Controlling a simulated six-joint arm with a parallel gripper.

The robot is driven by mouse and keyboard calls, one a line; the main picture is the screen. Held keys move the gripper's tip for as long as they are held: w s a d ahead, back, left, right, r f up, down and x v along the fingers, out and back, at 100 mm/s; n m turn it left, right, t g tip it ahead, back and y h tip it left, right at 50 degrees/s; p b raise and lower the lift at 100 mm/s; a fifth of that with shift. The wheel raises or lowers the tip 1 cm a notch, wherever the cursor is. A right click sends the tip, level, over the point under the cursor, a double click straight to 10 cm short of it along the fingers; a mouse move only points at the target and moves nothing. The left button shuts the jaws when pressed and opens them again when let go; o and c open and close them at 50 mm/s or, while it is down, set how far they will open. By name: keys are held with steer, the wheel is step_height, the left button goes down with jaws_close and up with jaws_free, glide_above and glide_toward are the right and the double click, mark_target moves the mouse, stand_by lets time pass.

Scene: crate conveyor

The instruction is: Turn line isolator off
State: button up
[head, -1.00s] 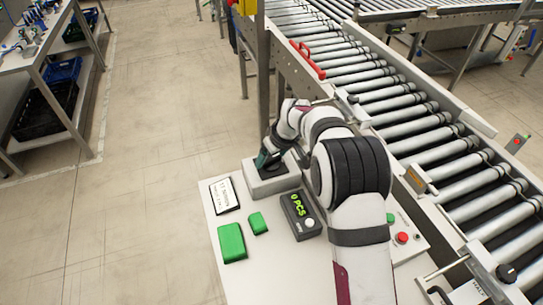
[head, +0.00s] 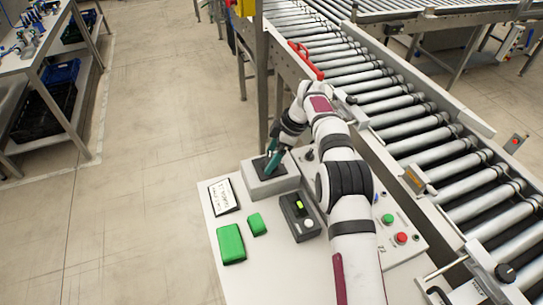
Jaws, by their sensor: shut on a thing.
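The line isolator appears to be the light grey box (head: 254,187) with a dark top plate, at the far left of the white table. My gripper (head: 270,168) points down at its dark top plate from behind right. The teal fingers are shut on what appears to be the isolator's handle (head: 266,174). The handle is mostly hidden by the fingers, so its angle cannot be told.
A dark counter unit (head: 300,216) stands just in front of the box. A button panel (head: 401,238) and the roller conveyor (head: 400,110) lie right of my arm.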

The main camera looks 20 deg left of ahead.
steer(key=shift+n, duration=0.7)
steer(key=shift+n+g, duration=0.3)
steer(key=shift+h, duration=0.3)
steer(key=o, duration=1.2)
steer(key=shift+c, duration=0.2)
